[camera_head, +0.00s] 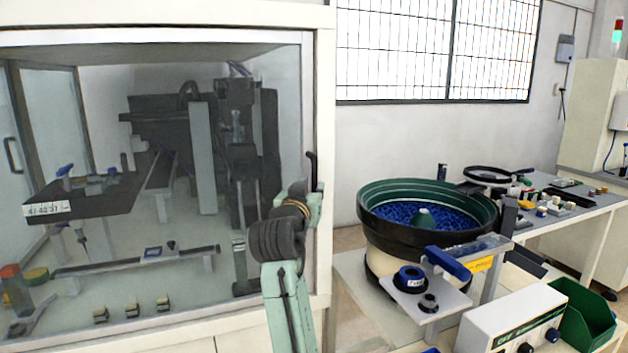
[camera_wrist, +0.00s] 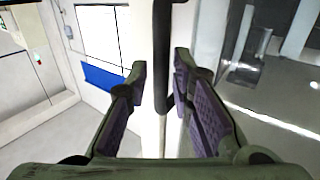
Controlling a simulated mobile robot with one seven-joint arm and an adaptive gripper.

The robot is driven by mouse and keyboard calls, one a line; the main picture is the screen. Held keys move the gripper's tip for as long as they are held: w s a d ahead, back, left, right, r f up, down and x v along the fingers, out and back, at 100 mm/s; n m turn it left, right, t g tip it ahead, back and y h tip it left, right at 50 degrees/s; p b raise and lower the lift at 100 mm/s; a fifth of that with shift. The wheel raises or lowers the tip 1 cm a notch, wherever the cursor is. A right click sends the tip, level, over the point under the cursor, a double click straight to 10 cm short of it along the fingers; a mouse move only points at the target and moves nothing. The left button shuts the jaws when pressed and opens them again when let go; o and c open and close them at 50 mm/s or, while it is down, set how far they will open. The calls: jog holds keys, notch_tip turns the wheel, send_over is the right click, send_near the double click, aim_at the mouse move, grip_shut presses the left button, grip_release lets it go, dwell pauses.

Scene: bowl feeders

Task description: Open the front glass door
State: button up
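The front glass door (camera_head: 308,100) of the white cabinet fills the left of the head view and appears closed. Its dark upright handle (camera_head: 312,172) is near the door's right edge, partly hidden by my gripper (camera_head: 300,200). In the wrist view the handle (camera_wrist: 162,45) runs down between the two fingers of my gripper (camera_wrist: 159,75). The fingers are apart, with a visible gap on each side of the handle. I cannot tell how deep the handle sits between them.
Behind the glass are dark machinery and small parts. To the right, a bowl feeder (camera_head: 428,215) with blue pieces stands on a bench beside a white control box (camera_head: 510,318) and a green bin (camera_head: 585,318). A barred window (camera_head: 435,50) is behind.

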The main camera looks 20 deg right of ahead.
aim_at(314, 186)
jog(key=shift+p+x, duration=0.35)
jog(key=shift+x, duration=1.45)
jog(key=shift+a, duration=0.1)
jog(key=shift+c, duration=0.5)
grip_shut()
